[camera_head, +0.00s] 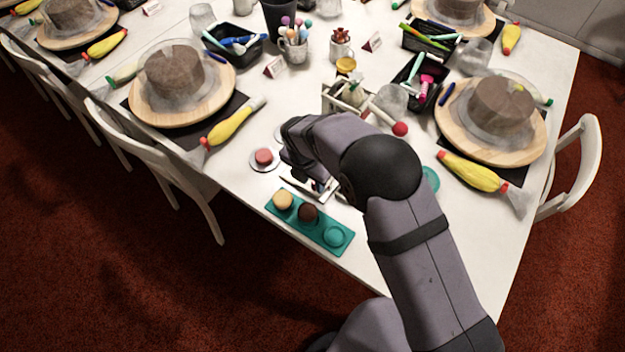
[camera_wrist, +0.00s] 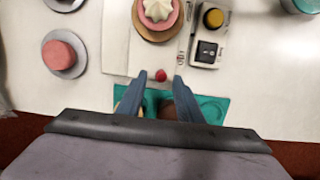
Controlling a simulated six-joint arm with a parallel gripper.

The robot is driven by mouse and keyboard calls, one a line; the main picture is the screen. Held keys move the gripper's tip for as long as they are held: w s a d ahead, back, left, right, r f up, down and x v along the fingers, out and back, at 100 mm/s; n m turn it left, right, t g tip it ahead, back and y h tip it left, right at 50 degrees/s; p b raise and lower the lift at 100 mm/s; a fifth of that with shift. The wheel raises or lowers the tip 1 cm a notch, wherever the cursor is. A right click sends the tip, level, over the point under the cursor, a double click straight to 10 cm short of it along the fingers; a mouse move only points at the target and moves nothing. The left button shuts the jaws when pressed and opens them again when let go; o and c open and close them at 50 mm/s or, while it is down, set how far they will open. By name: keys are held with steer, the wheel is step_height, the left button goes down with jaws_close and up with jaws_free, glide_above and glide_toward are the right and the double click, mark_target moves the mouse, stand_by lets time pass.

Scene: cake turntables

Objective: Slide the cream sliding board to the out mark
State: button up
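A pale cream panel (camera_wrist: 116,40), which looks like the sliding board, lies flat left of centre in the wrist view. Its full outline and the out mark cannot be made out. My gripper (camera_wrist: 160,77) is open, its two fingers apart, to the lower right of the panel. A small red berry (camera_wrist: 160,77) shows between the fingertips with gaps on both sides. In the head view my arm hides most of this area, including the fingertips.
A pink cake with white cream (camera_wrist: 160,12) stands on a brown disc. A white device with a yellow knob (camera_wrist: 213,18) is to its right. A plate with a pink piece (camera_head: 264,157) is at left. A teal tray (camera_head: 286,226) lies at the table's front edge.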

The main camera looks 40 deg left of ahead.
steer(key=shift+r, duration=0.1)
step_height(320, 180, up, 7)
steer(key=p, duration=0.5)
steer(key=shift+p, duration=0.35)
